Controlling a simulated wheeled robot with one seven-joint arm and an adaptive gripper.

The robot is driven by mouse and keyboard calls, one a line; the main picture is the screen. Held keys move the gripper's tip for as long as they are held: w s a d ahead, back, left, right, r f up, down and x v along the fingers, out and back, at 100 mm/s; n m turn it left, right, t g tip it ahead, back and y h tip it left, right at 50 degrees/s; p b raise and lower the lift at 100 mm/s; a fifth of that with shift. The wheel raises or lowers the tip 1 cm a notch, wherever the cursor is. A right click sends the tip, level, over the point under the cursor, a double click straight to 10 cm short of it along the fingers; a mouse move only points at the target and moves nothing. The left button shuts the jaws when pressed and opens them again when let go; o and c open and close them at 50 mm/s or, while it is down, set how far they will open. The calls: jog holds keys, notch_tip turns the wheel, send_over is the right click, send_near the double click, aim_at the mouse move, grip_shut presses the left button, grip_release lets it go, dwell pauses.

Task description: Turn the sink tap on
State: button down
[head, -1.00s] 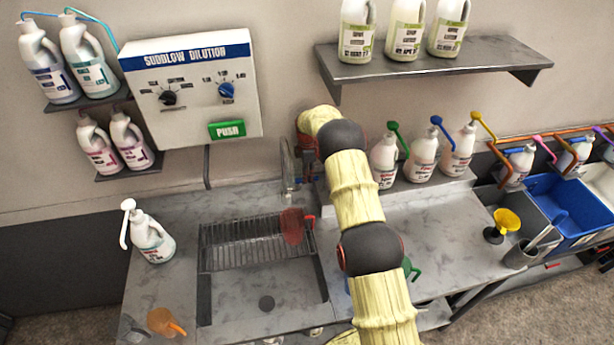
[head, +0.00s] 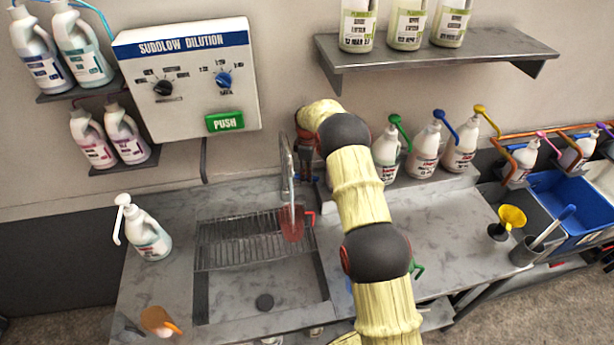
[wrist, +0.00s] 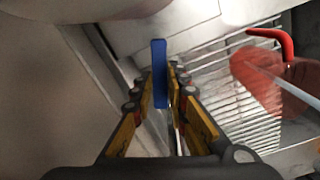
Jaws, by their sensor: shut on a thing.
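The sink tap (head: 286,165) is a tall grey metal spout at the back edge of the sink (head: 262,290), in the head view. A blue lever (wrist: 160,72) stands between my fingertips in the wrist view. A bit of blue also shows low beside the tap in the head view. My gripper (wrist: 161,88) is shut on this blue lever, with a yellow-and-black finger on each side. In the head view my gripper (head: 305,165) is just right of the spout, partly behind my arm.
A red jug (head: 292,224) sits under the spout on the wire rack (head: 235,243). A white pump bottle (head: 150,238) stands left of the sink. The dilution box (head: 190,95) hangs above. Several pump bottles (head: 425,152) line the back right. The right worktop is mostly clear.

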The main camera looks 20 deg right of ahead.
jog(key=c, duration=1.7)
grip_release()
jog(key=shift+c, duration=0.2)
notch_tip(320, 180, up, 12)
